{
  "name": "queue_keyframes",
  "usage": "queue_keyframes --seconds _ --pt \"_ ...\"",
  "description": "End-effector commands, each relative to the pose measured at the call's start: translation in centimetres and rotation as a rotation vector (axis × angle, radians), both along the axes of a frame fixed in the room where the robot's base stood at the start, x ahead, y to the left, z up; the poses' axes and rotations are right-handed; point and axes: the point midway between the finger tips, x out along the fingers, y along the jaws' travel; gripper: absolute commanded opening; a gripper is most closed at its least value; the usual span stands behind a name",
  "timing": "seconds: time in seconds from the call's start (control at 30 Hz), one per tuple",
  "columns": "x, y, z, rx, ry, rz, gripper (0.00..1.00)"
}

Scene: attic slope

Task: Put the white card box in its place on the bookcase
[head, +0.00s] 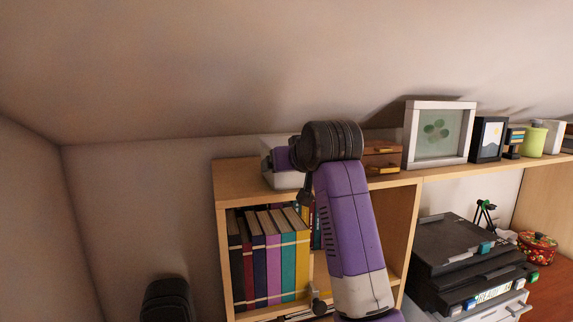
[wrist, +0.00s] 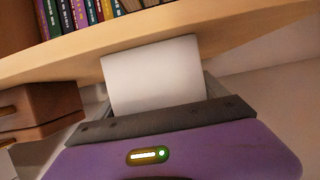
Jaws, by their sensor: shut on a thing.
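The white card box (wrist: 152,75) is between the fingers of my gripper (wrist: 158,92) in the wrist view, and the gripper is shut on it. In the head view the box (head: 284,180) shows as a pale shape at the left end of the bookcase (head: 234,172) top, partly hidden by my gripper and wrist. The wrist view shows the box's face close to the wooden top board (wrist: 235,30). I cannot tell whether the box rests on the board or is just above it.
A brown wooden drawer box (head: 382,160) stands right of my wrist, with a white-framed picture (head: 408,138) beyond it. Several books (head: 272,262) fill the upper left compartment. The sloped ceiling (head: 250,70) comes down close behind the top board. A black printer-like machine (head: 465,255) sits lower right.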

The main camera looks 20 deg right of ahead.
Motion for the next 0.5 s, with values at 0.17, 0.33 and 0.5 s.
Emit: queue_keyframes --seconds 0.17,0.33,0.5 --pt "-0.01 0.00 -0.04 0.000 -0.002 0.000 0.90" --pt "0.00 0.00 -0.11 0.000 0.000 0.000 1.00" --pt "-0.21 0.00 -0.24 0.000 0.003 0.000 1.00"
